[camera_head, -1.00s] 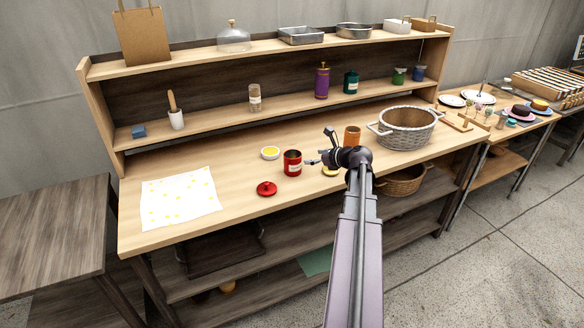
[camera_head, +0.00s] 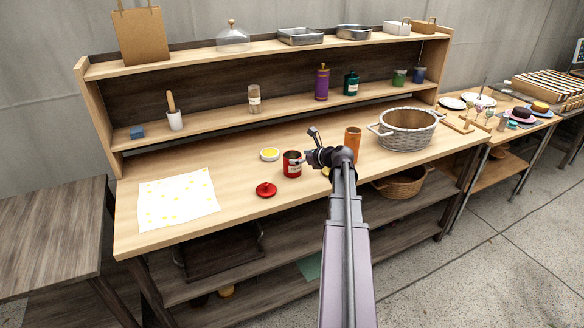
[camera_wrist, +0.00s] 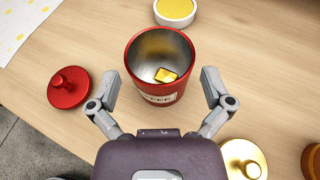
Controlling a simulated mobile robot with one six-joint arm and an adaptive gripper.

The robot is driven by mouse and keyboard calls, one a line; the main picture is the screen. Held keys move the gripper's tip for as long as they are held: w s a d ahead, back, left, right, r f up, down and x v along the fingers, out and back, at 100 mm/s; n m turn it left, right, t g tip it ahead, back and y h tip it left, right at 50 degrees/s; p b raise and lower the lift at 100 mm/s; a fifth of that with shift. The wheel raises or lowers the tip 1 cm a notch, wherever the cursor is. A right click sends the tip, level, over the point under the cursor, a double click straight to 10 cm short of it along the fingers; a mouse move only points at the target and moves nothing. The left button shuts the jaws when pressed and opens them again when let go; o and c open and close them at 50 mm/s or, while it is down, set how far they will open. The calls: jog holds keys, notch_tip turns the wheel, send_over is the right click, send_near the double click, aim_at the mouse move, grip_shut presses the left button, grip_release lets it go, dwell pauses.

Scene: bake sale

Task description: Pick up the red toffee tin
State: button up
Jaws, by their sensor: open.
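The red toffee tin (camera_head: 291,170) stands upright and lidless on the wooden table. In the wrist view the tin (camera_wrist: 160,95) shows its metallic inside with a small gold-wrapped piece (camera_wrist: 166,75) at the bottom, and a pale label on its near side, partly cut off. My gripper (camera_wrist: 158,88) is open, with one finger on each side of the tin's near part. Whether the fingers touch it I cannot tell. In the head view my gripper (camera_head: 305,158) is at the tin's right side. The red knobbed lid (camera_head: 266,189) lies on the table nearby.
A white dish with yellow contents (camera_head: 270,154) sits behind the tin. A gold lid (camera_wrist: 243,160) lies right of my gripper. A spotted cloth (camera_head: 178,212) lies left.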

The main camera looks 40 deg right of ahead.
aim_at(286, 156)
jog(key=shift+b+x, duration=0.8)
jog(key=shift+x, duration=1.75)
jog(key=shift+r, duration=0.15)
jog(key=c, duration=0.8)
